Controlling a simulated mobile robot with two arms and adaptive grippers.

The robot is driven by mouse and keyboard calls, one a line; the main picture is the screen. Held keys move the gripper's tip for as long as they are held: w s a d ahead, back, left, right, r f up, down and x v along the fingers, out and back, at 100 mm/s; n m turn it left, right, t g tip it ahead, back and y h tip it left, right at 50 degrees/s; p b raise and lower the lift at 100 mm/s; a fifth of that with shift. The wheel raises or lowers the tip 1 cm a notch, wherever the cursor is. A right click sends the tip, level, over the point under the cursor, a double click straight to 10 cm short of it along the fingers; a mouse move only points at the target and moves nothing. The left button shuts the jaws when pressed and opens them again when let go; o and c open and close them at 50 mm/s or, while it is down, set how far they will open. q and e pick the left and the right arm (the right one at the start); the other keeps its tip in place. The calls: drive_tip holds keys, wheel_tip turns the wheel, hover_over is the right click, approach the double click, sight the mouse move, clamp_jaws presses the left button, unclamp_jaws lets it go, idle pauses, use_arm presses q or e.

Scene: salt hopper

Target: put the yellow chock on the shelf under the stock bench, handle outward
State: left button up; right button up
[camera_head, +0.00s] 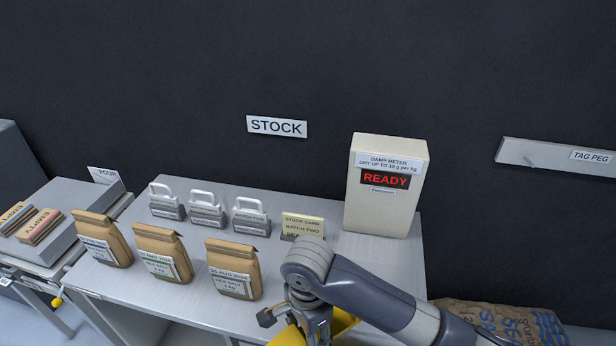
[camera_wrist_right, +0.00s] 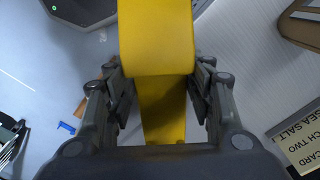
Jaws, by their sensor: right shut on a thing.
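The yellow chock (camera_head: 342,322) is at the bottom of the head view, partly hidden by my right gripper (camera_head: 311,322), at the front edge of the stock bench (camera_head: 330,262). In the right wrist view the yellow chock (camera_wrist_right: 157,40) lies between the two fingers of my right gripper (camera_wrist_right: 158,85), which is shut on it. Its handle cannot be clearly told apart from its body. The shelf under the bench is hidden below the bench top. My left gripper is not in view.
Three brown salt bags (camera_head: 232,270) stand along the bench front, with three handled grey blocks (camera_head: 251,217) behind. A stock card (camera_head: 302,227) and the damp meter (camera_head: 385,185), reading READY, stand to the right. A printed sack (camera_head: 500,322) lies at lower right.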

drive_tip(key=s+d+r+n, duration=0.3)
drive_tip(key=d+r+n, duration=0.9)
drive_tip(key=d, duration=0.5)
drive_tip(key=shift+s+r, duration=0.15)
drive_tip(key=shift+r, duration=0.55)
drive_tip(key=shift+a, duration=0.15)
drive_tip(key=shift+f, duration=0.15)
